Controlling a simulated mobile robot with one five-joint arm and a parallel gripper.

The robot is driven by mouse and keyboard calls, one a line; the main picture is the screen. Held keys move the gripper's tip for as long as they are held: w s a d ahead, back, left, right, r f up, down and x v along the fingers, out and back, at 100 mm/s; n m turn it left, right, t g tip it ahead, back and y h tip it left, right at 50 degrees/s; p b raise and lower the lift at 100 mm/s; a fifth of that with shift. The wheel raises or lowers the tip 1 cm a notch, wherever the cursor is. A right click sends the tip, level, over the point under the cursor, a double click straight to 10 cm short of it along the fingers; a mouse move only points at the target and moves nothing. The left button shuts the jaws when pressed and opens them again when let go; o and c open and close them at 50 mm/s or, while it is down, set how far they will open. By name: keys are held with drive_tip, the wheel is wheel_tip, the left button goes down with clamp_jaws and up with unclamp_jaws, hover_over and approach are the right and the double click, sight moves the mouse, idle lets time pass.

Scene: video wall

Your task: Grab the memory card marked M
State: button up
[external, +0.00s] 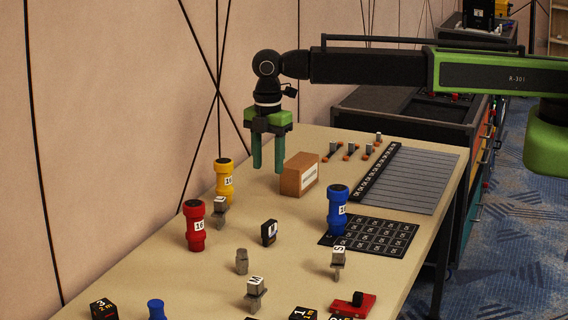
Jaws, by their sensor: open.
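A small grey upright piece (252,301) near the front middle of the table has a white label that looks like an M. It stands on the table, apart from its neighbours. Whether it is a memory card I cannot tell. A similar grey piece (338,272) with an S-like label stands to its right, and another (219,219) stands farther back by the red bottle. A small black piece (268,240) with a white label stands between them. My gripper (268,168) points down at the far side, open and empty, well away from the M piece.
A brown box (293,186) is close beside my gripper. Red (195,238), yellow (224,168) and blue (337,222) bottles stand around the middle. A black grid mat (325,239) lies at right. Black blocks (103,309) and a red switch piece (364,309) are in front.

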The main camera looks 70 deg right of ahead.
sight(269, 222)
drive_tip(key=f+b, duration=1.8)
drive_tip(key=shift+d, duration=0.2)
drive_tip(key=shift+r, duration=0.15)
clamp_jaws()
